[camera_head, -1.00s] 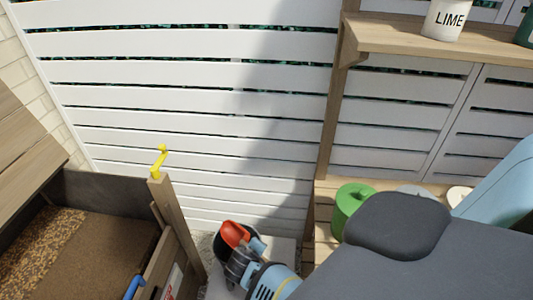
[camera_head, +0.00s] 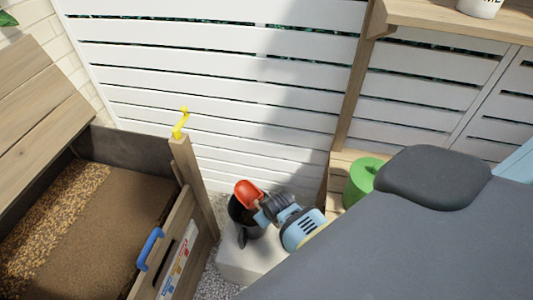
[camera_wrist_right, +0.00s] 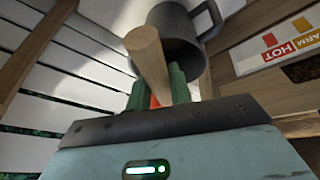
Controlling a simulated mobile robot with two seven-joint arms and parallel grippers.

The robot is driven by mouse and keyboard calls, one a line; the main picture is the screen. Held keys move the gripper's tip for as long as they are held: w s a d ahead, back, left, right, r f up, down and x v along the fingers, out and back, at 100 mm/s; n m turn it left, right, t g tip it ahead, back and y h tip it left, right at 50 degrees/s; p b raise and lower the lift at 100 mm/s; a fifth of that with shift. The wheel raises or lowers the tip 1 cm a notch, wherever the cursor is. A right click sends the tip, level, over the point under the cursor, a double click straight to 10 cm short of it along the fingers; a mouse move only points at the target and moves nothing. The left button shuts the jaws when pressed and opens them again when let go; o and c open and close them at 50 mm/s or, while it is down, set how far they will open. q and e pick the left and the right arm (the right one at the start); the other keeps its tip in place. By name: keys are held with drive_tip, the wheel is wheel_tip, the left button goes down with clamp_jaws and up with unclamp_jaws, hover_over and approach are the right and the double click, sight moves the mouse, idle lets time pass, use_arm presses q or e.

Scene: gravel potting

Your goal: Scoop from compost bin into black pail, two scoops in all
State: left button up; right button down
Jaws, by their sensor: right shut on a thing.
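The compost bin (camera_head: 172,232) is a wooden box at the left with brown compost (camera_head: 125,215) inside and its slatted lid raised. The black pail (camera_head: 246,237) stands on a pale block right of the bin. My right gripper (camera_head: 268,208) is shut on the wooden handle (camera_wrist_right: 149,58) of the red scoop (camera_head: 247,192). The scoop is tilted over the pail's mouth. Its contents and the pail's inside are hidden. My left gripper is not in view.
A blue handle (camera_head: 150,249) and a wooden post with a yellow latch (camera_head: 181,123) are on the bin's right side. A white slatted fence (camera_head: 220,80) stands behind. A green round object (camera_head: 362,181) sits on a low wooden shelf at right.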

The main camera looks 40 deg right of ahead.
drive_tip(key=y, duration=0.1)
drive_tip(key=y+b, duration=0.1)
drive_tip(key=shift+s+d+f+m+t+y+b, duration=0.15)
drive_tip(key=shift+d+m+t+y+b, duration=0.15)
drive_tip(key=shift+d+m, duration=0.1)
drive_tip(key=shift+y, duration=0.3)
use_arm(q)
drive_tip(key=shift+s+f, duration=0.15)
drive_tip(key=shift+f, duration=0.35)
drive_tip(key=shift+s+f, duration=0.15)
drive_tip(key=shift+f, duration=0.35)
use_arm(e)
drive_tip(key=shift+r, duration=0.25)
